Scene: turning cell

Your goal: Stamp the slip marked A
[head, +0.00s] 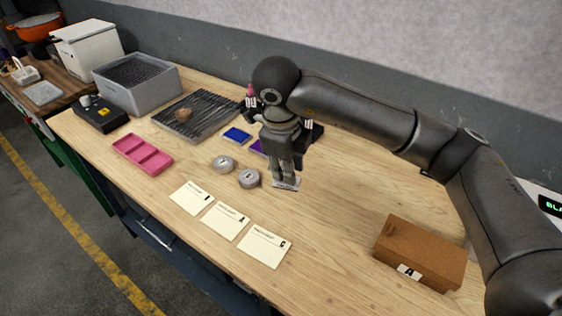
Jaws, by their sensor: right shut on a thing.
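Three cream slips lie in a slanted row near the table's front edge: a left slip (187,197), a middle slip (224,221) and a right slip (264,248). Each has a small dark letter; the middle one looks like A, but the print is too small to be sure. My right gripper (286,176) points down, shut on a small grey thing (287,184) with a pale marked face, behind and right of the slips. The fingers hide much of it. A blue pad (237,135) and a partly hidden purple pad (256,147) lie behind. My left gripper is out of view.
Two grey round tins (223,163) (249,178) sit between slips and pads. A brown box (420,250) labelled A stands at right. A pink tray (142,153), ribbed mat (205,112) and grey bin (138,85) are left. Table between slips and box is clear.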

